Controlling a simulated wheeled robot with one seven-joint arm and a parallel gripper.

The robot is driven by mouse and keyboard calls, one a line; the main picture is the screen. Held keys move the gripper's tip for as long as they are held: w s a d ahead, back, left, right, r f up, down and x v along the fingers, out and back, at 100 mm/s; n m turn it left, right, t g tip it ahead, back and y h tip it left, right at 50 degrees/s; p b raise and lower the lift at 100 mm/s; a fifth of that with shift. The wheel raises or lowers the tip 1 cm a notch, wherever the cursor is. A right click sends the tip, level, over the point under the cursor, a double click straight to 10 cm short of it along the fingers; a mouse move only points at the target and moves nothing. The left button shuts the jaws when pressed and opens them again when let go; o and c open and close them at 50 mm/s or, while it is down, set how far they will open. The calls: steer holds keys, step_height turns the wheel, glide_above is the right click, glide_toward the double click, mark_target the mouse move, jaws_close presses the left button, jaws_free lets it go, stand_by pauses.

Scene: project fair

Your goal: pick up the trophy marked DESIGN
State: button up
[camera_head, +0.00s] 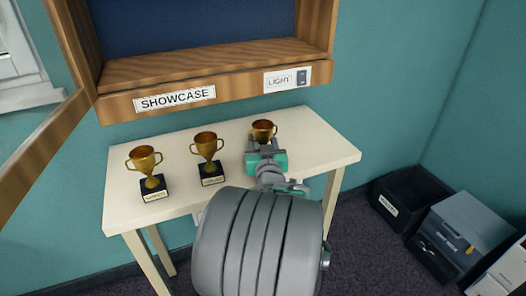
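Three gold two-handled cup trophies stand upright on the cream table (318,153): the left trophy (145,162), the middle trophy (206,147) and the right trophy (264,129). The left and middle trophies have black bases with small labels, too blurred to read surely. The right trophy's base and label are hidden by my gripper (263,150), so I cannot tell which trophy is marked DESIGN. My gripper is right in front of the right trophy, over the table. Its fingers overlap the lower part of that trophy; whether they touch or enclose it is not clear.
A wooden showcase (210,69) marked SHOWCASE hangs above the table, its door (45,140) open at left. A LIGHT switch (301,77) is on its front edge.

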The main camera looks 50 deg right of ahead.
jaws_close()
steer(key=shift+r, duration=0.1)
stand_by(0.5)
